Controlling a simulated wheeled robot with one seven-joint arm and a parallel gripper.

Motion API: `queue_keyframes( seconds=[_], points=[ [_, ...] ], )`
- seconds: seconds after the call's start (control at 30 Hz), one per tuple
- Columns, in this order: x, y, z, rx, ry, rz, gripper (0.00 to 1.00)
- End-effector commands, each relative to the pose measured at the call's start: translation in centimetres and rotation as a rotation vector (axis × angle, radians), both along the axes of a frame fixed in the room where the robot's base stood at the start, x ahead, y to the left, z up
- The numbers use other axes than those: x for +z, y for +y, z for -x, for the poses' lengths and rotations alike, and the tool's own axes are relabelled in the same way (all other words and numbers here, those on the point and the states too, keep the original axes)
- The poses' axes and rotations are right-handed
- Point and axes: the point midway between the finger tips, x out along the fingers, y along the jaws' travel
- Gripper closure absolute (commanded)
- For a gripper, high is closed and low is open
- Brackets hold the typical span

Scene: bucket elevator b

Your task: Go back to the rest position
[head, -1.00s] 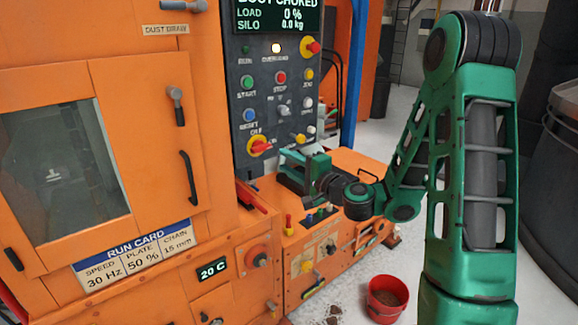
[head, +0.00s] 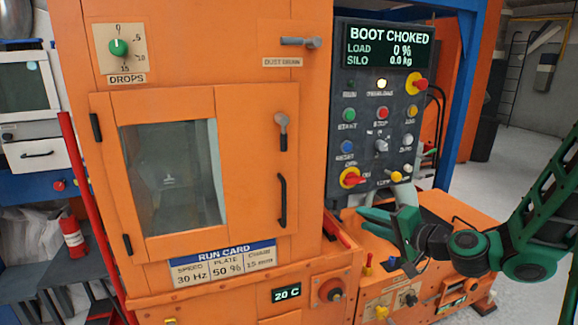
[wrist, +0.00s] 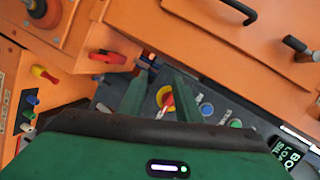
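My gripper (head: 384,217) is at the right of the head view, in front of the lower part of the dark control panel (head: 378,125) and above the low orange housing. It appears empty. In the wrist view its two green fingers (wrist: 163,80) stand apart, with the panel and a red-and-yellow knob (wrist: 165,97) showing between them. My green arm comes in from the right edge of the head view. The panel's screen (head: 383,46) reads BOOT CHOKED, load 0 %, silo 0.0 kg.
The orange machine (head: 235,90) with its windowed door (head: 172,180) fills the middle. A blue post stands behind the panel. A red fire extinguisher (head: 73,240) is at the left. Open floor (head: 530,150) shows at the right.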

Motion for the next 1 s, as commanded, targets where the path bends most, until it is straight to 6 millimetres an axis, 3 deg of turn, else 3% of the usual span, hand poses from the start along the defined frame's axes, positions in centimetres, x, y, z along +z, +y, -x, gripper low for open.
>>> queue_keyframes(
  seconds=[0.07,0.17,0.27,0.43,0.7,0.9,1.0],
  points=[
    [-1.3,0.5,1.9,0.08,0.042,0.153,0.69],
    [-3.6,-0.3,4.6,0.162,0.127,0.335,0.69],
    [-5.3,-2.2,7.7,0.219,0.229,0.495,0.69],
    [-6.8,-7.4,13.6,0.26,0.437,0.712,0.69],
    [-5.2,-15.2,25.6,0.222,0.81,0.852,0.69],
    [-3.3,-17.4,33.0,0.177,1.011,0.811,0.69],
    [-2.8,-17.7,35.0,0.164,1.062,0.786,0.69]
  ],
)
